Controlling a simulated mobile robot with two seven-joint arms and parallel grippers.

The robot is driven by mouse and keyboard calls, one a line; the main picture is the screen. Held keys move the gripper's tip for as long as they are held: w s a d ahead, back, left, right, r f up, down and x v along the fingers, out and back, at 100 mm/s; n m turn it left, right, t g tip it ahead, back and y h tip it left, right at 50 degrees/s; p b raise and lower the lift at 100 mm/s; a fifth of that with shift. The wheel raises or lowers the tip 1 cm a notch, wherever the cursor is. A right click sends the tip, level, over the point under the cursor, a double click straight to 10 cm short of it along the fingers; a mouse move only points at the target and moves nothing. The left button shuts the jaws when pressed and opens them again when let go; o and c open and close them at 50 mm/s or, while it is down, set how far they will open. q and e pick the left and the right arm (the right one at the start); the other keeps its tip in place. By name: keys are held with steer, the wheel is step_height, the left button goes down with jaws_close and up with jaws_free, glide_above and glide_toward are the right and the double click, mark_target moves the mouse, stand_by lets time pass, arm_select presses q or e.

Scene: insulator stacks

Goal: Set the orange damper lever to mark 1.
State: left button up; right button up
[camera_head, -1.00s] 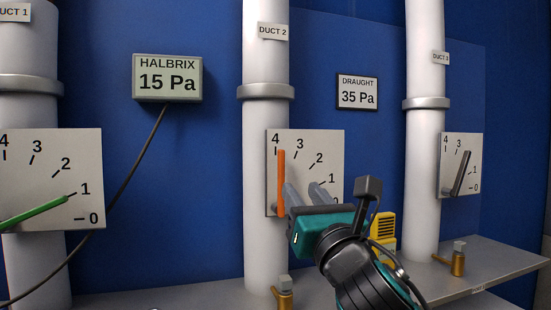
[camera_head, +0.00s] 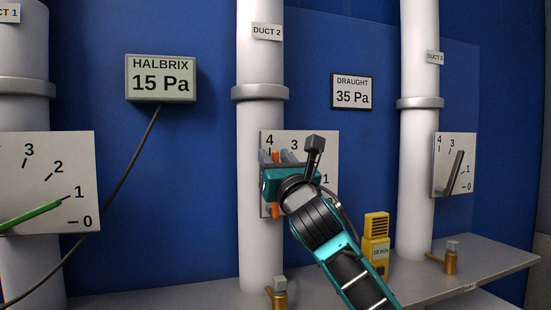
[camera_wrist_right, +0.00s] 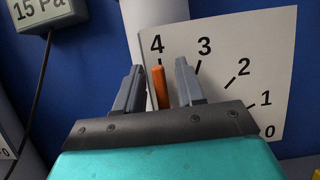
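The orange damper lever (camera_head: 275,211) on the Duct 2 dial plate (camera_head: 327,148) stands upright, pointing at mark 4. It also shows in the right wrist view (camera_wrist_right: 160,87), between the two fingers. My right gripper (camera_head: 277,157) is in front of the plate, its fingers on either side of the lever. The right wrist view shows the fingers (camera_wrist_right: 156,78) apart, with a gap to the lever on the right side and a smaller one on the left. The gripper hides the lever's middle in the head view. My left gripper is not in view.
A green lever (camera_head: 35,214) on the left dial points near 1. A dark lever (camera_head: 455,172) is on the Duct 3 dial. A yellow meter (camera_head: 376,238) and brass valves (camera_head: 279,293) stand on the grey shelf (camera_head: 480,258). A cable hangs from the Halbrix display (camera_head: 161,79).

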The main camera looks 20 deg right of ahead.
steer(key=shift+w, duration=0.1)
jaws_close()
stand_by(0.4)
